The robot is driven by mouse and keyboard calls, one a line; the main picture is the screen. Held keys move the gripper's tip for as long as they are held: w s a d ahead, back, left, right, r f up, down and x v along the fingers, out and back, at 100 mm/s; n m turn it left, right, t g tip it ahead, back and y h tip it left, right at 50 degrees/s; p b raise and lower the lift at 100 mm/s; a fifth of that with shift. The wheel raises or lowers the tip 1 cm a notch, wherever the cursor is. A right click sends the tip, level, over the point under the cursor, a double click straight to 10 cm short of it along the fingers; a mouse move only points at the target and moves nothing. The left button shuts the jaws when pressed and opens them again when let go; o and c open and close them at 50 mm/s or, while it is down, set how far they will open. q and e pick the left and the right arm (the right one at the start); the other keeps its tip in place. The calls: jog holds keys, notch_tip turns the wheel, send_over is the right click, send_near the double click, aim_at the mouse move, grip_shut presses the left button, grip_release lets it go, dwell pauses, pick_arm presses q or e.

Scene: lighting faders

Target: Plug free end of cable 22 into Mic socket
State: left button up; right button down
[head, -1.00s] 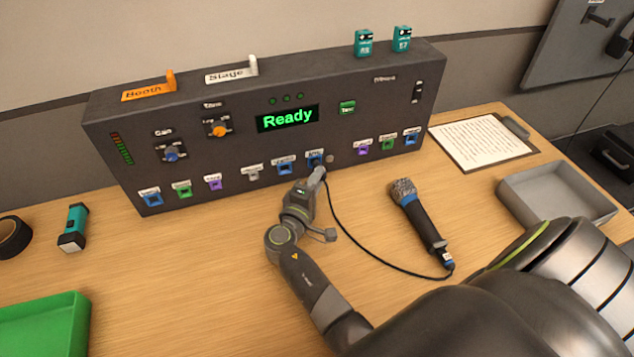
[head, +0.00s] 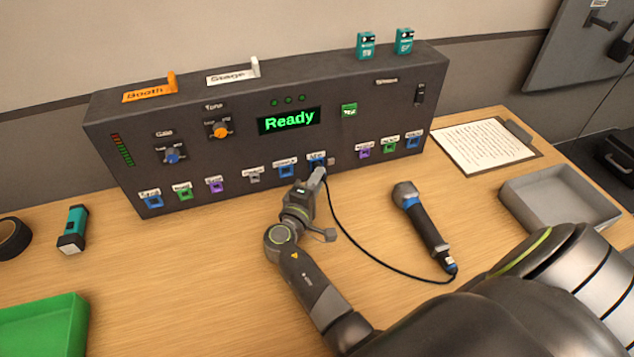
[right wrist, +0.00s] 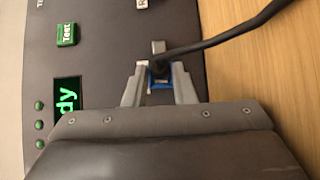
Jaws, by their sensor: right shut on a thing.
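The black cable (head: 376,258) runs from the base of the microphone (head: 425,222) across the table to my right gripper (head: 320,172). My right gripper is shut on the cable's plug end, at the front of a blue-framed socket (head: 316,161) low on the panel. The label above this socket is too blurred to read surely. In the right wrist view, the two fingers of my right gripper (right wrist: 158,86) flank the blue socket (right wrist: 160,79), with the cable (right wrist: 225,38) leading off to the upper right. The fingers and cable hide how deep the plug sits. My left gripper is not in view.
The dark panel (head: 230,165) carries other coloured sockets, knobs and a green "Ready" screen (head: 290,120). A small grey piece (head: 331,161) sits just right of the gripped socket. A grey tray (head: 560,198) and clipboard (head: 483,145) lie right; a green tray (head: 45,325) lies front left.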

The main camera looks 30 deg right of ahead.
jog(key=shift+w, duration=0.15)
dwell(0.3)
jog(key=shift+r, duration=0.25)
dwell(0.4)
jog(key=c, duration=1.6)
grip_release()
jog(key=o, duration=0.5)
jog(key=shift+w+d+f, duration=0.1)
jog(key=shift+w+f, duration=0.05)
jog(key=shift+w, duration=0.05)
jog(key=shift+s+f+b, duration=0.1)
jog(key=shift+s+b, duration=0.05)
jog(key=shift+b, duration=0.15)
